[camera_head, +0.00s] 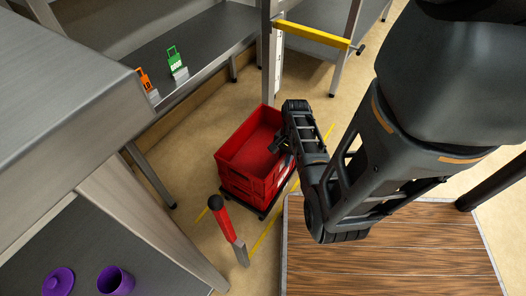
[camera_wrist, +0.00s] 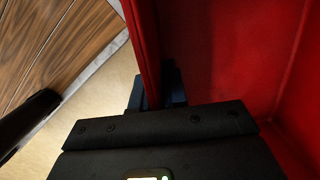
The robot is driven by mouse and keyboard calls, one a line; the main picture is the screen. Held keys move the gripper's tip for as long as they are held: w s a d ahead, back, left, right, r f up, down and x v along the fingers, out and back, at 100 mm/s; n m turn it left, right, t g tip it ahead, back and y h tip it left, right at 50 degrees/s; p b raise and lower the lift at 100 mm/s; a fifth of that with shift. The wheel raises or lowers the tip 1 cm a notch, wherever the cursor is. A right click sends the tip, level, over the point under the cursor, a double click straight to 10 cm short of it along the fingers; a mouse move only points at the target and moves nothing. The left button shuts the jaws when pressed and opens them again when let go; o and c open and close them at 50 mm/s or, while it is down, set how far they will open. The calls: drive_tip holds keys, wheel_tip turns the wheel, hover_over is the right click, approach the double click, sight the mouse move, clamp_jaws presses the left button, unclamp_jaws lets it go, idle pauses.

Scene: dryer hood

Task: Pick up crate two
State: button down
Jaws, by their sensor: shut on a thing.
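Red crates (camera_head: 240,182) stand stacked on a low dark dolly on the floor, in the middle of the head view. The upper crate is open-topped and looks empty; I cannot read a number on it. My gripper (camera_head: 283,145) is at the upper crate's right wall. In the wrist view, my gripper (camera_wrist: 157,88) straddles the crate's wall (camera_wrist: 144,40), with one finger outside and one inside, shut on it. The crate's red interior (camera_wrist: 225,50) fills the right of that view. My wrist hides part of the crate's right side in the head view.
A red-and-grey post (camera_head: 230,230) stands just in front of the crates. A wooden platform (camera_head: 390,265) lies to the right. Grey benches stand left, with orange and green tags (camera_head: 176,62) and purple containers (camera_head: 115,281). A yellow bar (camera_head: 312,34) juts out behind.

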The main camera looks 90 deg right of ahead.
drive_tip(key=shift+r, duration=0.15)
wheel_tip(320, 180, up, 18)
drive_tip(key=p, duration=0.7)
